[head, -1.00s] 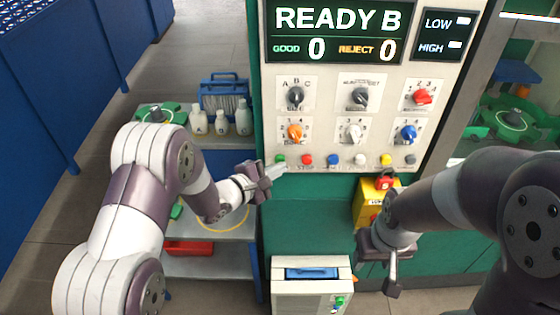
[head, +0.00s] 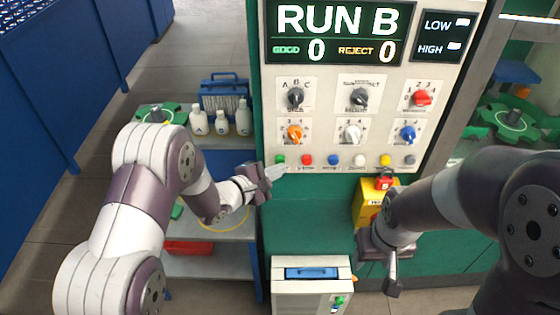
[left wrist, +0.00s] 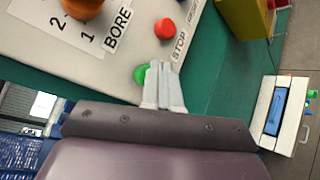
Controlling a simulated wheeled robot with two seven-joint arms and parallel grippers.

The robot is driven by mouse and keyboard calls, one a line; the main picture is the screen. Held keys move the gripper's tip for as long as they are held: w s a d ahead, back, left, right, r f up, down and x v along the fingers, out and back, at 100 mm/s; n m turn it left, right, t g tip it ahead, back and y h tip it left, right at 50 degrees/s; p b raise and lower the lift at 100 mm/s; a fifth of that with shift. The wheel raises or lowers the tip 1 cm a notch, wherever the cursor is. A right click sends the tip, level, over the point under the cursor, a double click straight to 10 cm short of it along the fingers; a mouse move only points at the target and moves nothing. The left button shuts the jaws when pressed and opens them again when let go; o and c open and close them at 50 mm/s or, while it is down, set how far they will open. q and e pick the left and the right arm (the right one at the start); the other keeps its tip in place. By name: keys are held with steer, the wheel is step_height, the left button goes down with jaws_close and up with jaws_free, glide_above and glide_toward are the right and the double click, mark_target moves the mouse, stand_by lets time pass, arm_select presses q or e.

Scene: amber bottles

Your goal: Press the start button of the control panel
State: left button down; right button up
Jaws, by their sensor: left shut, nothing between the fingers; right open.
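The control panel (head: 330,128) is a pale board with a display (head: 336,30) that reads RUN B, GOOD 0, REJECT 0. The green button (head: 280,159) is at the left end of its bottom button row. It also shows in the left wrist view (left wrist: 141,74), partly hidden behind my fingertips. My left gripper (head: 278,172) is shut and empty, its tips at or just beside the green button; I cannot tell if they touch it. The shut fingers show in the left wrist view (left wrist: 161,85). My right gripper (head: 392,275) is open and empty, low in front of the green cabinet.
The red STOP button (head: 307,160) sits just right of the green one, with other coloured buttons beyond. Knobs fill the rows above. A yellow box (head: 366,206) with a red top is mounted below the panel. White bottles (head: 221,122) stand on a cart at left.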

arm_select(q)
steer(key=shift+s, duration=0.5)
steer(key=s+p, duration=0.1)
steer(key=s, duration=0.4)
stand_by(0.8)
